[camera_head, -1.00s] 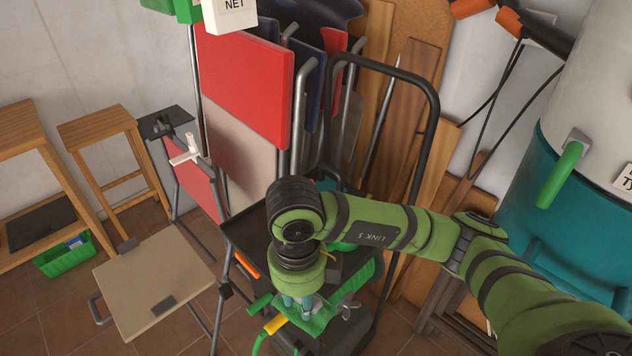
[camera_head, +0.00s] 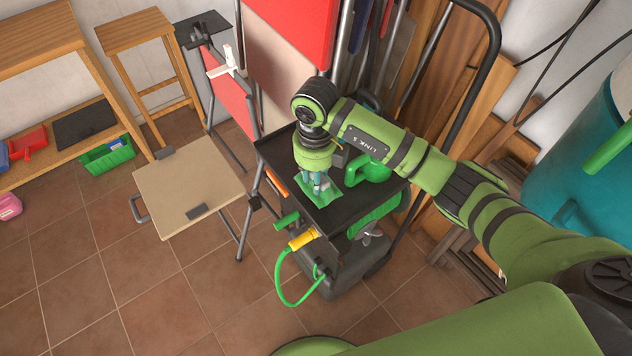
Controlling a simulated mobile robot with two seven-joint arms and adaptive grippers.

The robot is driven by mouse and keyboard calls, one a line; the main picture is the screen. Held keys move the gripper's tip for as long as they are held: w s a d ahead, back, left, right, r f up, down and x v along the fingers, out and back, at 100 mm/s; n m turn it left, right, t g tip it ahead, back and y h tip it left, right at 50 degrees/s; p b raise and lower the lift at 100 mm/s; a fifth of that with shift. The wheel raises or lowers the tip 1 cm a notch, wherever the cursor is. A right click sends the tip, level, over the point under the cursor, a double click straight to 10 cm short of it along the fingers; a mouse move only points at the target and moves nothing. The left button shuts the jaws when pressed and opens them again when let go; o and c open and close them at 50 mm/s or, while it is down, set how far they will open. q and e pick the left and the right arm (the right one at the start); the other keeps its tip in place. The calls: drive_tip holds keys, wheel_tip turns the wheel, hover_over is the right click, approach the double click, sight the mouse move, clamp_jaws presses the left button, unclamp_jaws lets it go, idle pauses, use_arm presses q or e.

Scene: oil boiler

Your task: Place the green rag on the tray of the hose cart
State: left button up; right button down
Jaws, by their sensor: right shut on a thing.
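The green rag (camera_head: 318,192) is a small flat cloth at the black top tray of the hose cart (camera_head: 345,212). My right gripper (camera_head: 318,186) points down over the tray and is shut on the rag. The rag spreads out below the fingertips; I cannot tell whether it touches the tray surface. The hose cart (camera_head: 350,270) has a green hose with a yellow fitting (camera_head: 302,240) at its front. My left gripper is not in view.
A green watering can or similar container (camera_head: 368,170) stands on the tray beside my gripper. A folding table (camera_head: 188,190) stands left of the cart. Boards and a black trolley frame (camera_head: 490,60) rise behind. Tiled floor at the lower left is open.

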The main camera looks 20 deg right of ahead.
wheel_tip(320, 180, down, 3)
drive_tip(key=shift+w+d+f+p, duration=0.1)
drive_tip(key=shift+f+p, duration=0.1)
drive_tip(key=shift+p, duration=0.35)
drive_tip(key=shift+f, duration=0.1)
drive_tip(key=shift+f, duration=0.1)
drive_tip(key=c, duration=0.9)
unclamp_jaws()
